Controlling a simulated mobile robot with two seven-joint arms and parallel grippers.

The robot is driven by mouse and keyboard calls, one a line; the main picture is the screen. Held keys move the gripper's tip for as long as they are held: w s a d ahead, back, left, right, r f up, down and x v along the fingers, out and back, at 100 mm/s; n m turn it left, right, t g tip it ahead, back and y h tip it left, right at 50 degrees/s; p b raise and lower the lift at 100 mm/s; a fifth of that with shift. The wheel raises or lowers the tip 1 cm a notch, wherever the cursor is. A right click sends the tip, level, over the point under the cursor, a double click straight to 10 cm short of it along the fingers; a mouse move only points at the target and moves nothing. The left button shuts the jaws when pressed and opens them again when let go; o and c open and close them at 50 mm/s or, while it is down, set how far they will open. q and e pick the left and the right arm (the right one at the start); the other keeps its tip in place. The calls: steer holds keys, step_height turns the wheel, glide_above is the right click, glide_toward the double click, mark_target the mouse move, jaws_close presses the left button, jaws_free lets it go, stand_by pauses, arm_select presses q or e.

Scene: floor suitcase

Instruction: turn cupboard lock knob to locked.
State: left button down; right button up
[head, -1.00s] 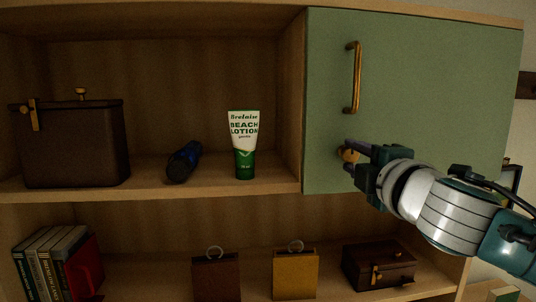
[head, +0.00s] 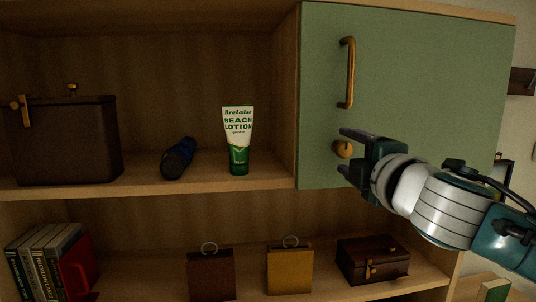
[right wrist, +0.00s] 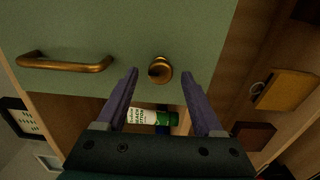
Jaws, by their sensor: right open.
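The lock knob (head: 342,149) is a small round brass knob low on the green cupboard door (head: 430,90), below the brass handle (head: 348,73). The door is shut. In the right wrist view the knob (right wrist: 160,70) shows ahead of the fingertips and between their lines, with the handle (right wrist: 64,64) to its left. My right gripper (head: 343,152) is open and empty; its fingers point at the knob and appear apart from it. I cannot tell the knob's turn setting. My left gripper is not in view.
A lotion tube (head: 238,140), a dark blue cylinder (head: 178,158) and a dark box (head: 67,140) stand or lie on the open shelf left of the door.

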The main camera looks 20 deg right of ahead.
steer(key=b+v, duration=0.3)
steer(key=v, duration=0.6)
steer(key=shift+s+a, duration=0.15)
steer(key=shift+s, duration=0.15)
steer(key=s+a+f+m+g+y+p, duration=0.1)
steer(key=s+a+f+m+g+p, duration=0.2)
steer(key=s, duration=0.4)
steer(key=s+a+f+m+g+y+p, duration=0.1)
steer(key=s+a+f+m+g+p, duration=0.3)
steer(key=s+m+g, duration=0.2)
steer(key=s+a+f+m+g+y+p, duration=0.2)
steer(key=s+a+f+m+g+p, duration=0.1)
steer(key=s, duration=0.6)
steer(key=shift+s+a+f+m+g+p, duration=0.25)
steer(key=shift+a+m+g+p, duration=0.15)
steer(key=shift+m+g, duration=0.45)
